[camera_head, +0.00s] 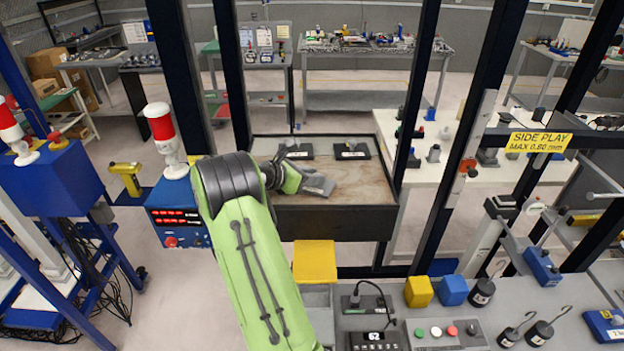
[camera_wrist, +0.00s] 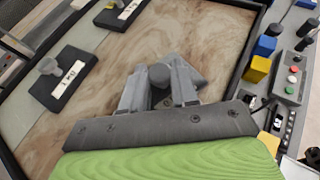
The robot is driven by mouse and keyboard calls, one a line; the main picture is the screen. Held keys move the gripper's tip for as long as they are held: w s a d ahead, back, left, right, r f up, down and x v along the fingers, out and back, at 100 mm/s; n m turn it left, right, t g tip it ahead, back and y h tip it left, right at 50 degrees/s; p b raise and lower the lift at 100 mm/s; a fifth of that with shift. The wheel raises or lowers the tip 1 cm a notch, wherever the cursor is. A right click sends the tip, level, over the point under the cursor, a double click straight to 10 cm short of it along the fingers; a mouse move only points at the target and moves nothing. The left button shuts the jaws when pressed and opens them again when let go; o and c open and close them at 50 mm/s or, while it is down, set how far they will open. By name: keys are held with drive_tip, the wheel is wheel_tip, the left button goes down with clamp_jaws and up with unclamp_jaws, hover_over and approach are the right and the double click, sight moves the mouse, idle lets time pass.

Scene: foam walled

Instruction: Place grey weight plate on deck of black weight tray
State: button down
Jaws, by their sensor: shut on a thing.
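The grey weight plate (camera_wrist: 192,70) is at the fingertips of my gripper (camera_wrist: 160,82) in the wrist view; the fingers are shut on its round grey knob (camera_wrist: 159,75). The fingers hide part of the plate. The black weight tray (camera_head: 330,222) is a dark, walled box with a brown wood-grain deck (camera_head: 367,186); the deck also shows in the wrist view (camera_wrist: 120,65). In the head view my gripper (camera_head: 322,186) is low over the deck's middle. I cannot tell whether the plate touches the deck.
Two black blocks with grey knobs and white labels, left (camera_head: 298,151) and right (camera_head: 351,151), stand along the deck's far side. Dark frame posts (camera_head: 408,110) rise beside the tray. A yellow block (camera_head: 314,262) is in front. The deck right of my gripper is bare.

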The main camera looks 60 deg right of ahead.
drive_tip(key=c, duration=0.9)
unclamp_jaws()
drive_tip(key=shift+f, duration=0.15)
drive_tip(key=shift+o, duration=0.2)
drive_tip(key=p+v, duration=0.1)
drive_tip(key=v, duration=1.1)
